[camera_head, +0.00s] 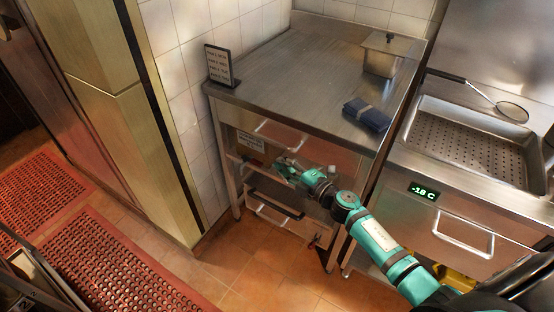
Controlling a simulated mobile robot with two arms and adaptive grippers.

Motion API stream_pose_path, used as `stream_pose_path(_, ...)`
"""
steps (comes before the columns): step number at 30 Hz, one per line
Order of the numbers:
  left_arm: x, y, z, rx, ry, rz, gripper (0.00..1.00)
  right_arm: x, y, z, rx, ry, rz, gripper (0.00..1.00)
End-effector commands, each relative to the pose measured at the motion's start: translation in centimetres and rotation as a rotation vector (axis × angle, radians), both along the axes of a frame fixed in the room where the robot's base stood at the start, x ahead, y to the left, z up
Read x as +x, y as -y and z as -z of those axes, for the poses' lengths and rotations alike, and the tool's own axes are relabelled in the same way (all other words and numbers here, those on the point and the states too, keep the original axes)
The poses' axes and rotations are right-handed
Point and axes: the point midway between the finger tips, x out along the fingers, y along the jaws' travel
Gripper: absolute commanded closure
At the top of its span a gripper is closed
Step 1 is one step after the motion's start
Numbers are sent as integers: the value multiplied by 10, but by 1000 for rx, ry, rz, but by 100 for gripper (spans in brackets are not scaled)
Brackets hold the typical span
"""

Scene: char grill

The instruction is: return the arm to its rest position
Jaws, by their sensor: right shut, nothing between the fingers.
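My right arm (385,250), teal with dark joints, reaches in from the lower right across the front of the steel table. My right gripper (284,167) is shut and empty. In the picture it lies over the table's drawer fronts, below the upper drawer handle (280,135) and above the lower handle (275,205). I cannot tell whether it touches the drawer unit. My left gripper is not in view.
The steel table (290,65) holds a small sign (220,66), a folded blue cloth (367,115) and a lidded steel container (387,53). A perforated tray (470,142) with a skimmer (511,111) is at right. Red mats (120,262) and tiled floor (258,265) lie left and below.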

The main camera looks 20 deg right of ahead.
Motion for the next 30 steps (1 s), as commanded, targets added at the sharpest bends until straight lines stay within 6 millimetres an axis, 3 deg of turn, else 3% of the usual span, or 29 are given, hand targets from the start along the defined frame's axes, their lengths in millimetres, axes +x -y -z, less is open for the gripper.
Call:
stream_pose_path(9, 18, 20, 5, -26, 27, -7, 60, -50, 20, 0, -2, -2, -1, 100)
stream_pose_path(20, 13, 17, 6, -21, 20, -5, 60, -63, 27, 1, 7, -9, 5, 100)
stream_pose_path(23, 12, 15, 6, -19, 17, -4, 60, -66, 33, 25, 50, -65, 47, 100)
stream_pose_path(25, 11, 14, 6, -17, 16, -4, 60, -71, 41, 59, 109, -140, 104, 100)
stream_pose_path(30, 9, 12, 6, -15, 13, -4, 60, -111, 62, 175, 294, -405, 311, 100)
